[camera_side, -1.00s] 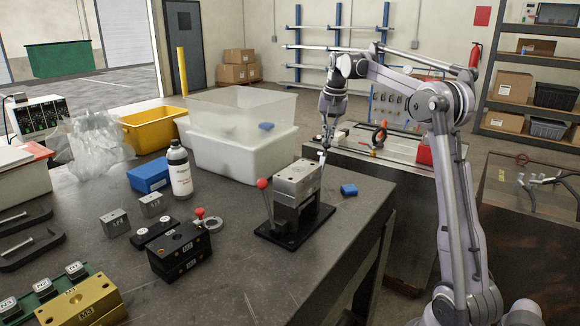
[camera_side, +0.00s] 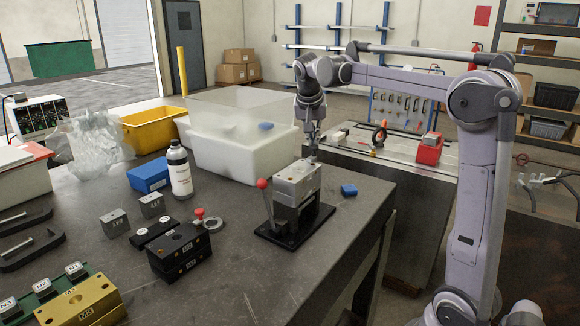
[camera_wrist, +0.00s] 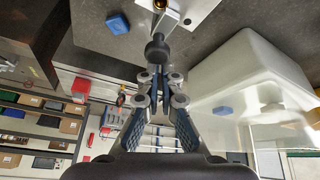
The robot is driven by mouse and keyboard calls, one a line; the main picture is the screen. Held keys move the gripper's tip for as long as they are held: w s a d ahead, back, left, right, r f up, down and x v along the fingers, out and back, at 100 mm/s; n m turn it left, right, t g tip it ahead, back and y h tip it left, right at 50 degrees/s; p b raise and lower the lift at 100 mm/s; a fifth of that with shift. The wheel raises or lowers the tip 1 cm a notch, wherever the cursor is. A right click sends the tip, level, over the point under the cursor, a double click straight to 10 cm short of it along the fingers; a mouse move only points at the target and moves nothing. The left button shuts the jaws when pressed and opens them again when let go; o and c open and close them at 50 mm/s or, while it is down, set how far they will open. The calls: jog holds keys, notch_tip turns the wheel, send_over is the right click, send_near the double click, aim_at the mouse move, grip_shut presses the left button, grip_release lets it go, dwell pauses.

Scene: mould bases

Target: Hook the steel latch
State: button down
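The steel mould block (camera_side: 298,180) sits on a black stand with a flat base (camera_side: 283,235); a lever with a red ball knob (camera_side: 262,184) stands at its left. My gripper (camera_side: 313,152) points down at the block's far top edge. In the wrist view my gripper (camera_wrist: 157,82) has its fingers close together around the stem of a dark round knob (camera_wrist: 157,49). The steel block (camera_wrist: 178,12) lies just beyond that knob. The latch itself is not clear in either view; my gripper hides the far edge of the block in the side view.
A blue block (camera_side: 349,190) lies right of the stand, near the table edge. A white bin (camera_side: 235,160) stands behind it on the left. A black mould (camera_side: 180,250) with a red-knobbed part is at front left. The bare table front is clear.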

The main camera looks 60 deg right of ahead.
jog(key=shift+a, duration=0.3)
jog(key=w+d+r, duration=0.1)
jog(key=w+d, duration=0.1)
jog(key=d, duration=0.2)
jog(key=v, duration=0.9)
jog(key=shift+s+a, duration=0.15)
jog(key=shift+a, duration=0.4)
jog(key=shift+a+r, duration=0.1)
jog(key=s+a+f+n+t, duration=0.1)
jog(key=a+f+n, duration=0.1)
jog(key=a, duration=0.2)
jog(key=s+a+f+n+t+y, duration=0.1)
jog(key=s+a+f+n, duration=0.1)
jog(key=a, duration=0.3)
jog(key=s+a+f+n, duration=0.2)
jog(key=a+f, duration=0.1)
jog(key=a, duration=0.1)
jog(key=shift+a+f+t+y, duration=0.25)
jog(key=shift+f+t+y, duration=0.05)
jog(key=shift+t+y, duration=0.1)
jog(key=s+a+f+n+t+y, duration=0.1)
jog(key=s+a+f+n, duration=0.2)
jog(key=s+a+f, duration=0.2)
jog(key=s+a+f+n+t+y, duration=0.1)
jog(key=s+a+f+n+y, duration=0.1)
jog(key=s+a+f, duration=0.3)
notch_tip(320, 180, down, 5)
jog(key=shift+a+r+n+t, duration=0.2)
jog(key=shift+a+n+t, duration=0.1)
jog(key=shift+a+n, duration=0.55)
